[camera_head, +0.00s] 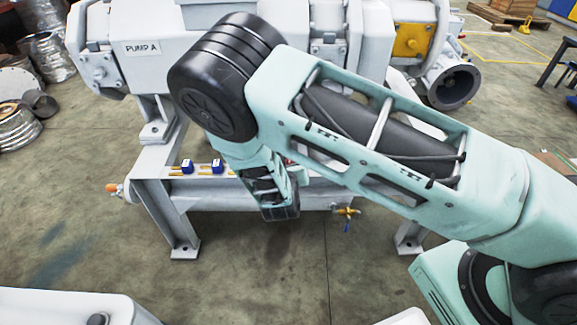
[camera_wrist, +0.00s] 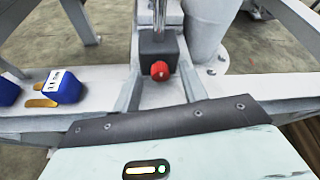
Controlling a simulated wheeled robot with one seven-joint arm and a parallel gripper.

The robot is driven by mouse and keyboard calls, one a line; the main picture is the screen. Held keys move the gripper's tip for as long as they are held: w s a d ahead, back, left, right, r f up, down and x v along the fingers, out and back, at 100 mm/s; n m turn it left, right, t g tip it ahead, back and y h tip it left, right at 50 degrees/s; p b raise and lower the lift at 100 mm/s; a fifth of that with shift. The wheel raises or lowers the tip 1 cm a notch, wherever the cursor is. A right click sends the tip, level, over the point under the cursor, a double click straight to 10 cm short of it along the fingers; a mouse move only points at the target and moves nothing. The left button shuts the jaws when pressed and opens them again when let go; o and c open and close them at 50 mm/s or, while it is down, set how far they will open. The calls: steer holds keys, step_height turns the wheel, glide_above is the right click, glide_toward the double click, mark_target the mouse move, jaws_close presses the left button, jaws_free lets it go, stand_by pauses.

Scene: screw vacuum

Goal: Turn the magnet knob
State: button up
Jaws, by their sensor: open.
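The magnet knob is a small red round knob (camera_wrist: 160,71) on the front of a dark grey block (camera_wrist: 158,50), under a shiny vertical rod. It sits at the upper middle of the wrist view, just beyond my gripper's dark edge. In the head view my arm hides the knob. My gripper (camera_head: 283,210) points down at the front of the pump frame in the head view. It is open, with nothing seen in it, and clear of the knob. Its fingertips do not show clearly.
A white pump (camera_head: 150,55) labelled PUMP A stands on a light grey frame (camera_head: 150,185). A brass valve (camera_head: 346,211) juts out to the right. The floor in front is partly free.

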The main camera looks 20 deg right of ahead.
jaws_close()
stand_by(0.3)
steer(key=shift+s+d+m+y+p, duration=0.1)
steer(key=shift+d+m+y+p, duration=0.15)
steer(key=shift+m+y+p, duration=0.7)
steer(key=m+t+y, duration=0.1)
steer(key=m, duration=0.1)
steer(key=m+y+p, duration=0.1)
steer(key=m, duration=0.1)
steer(key=shift+d+f+m+t+y+p, duration=0.15)
steer(key=shift+m+t+y+p, duration=0.15)
steer(key=shift+t, duration=0.1)
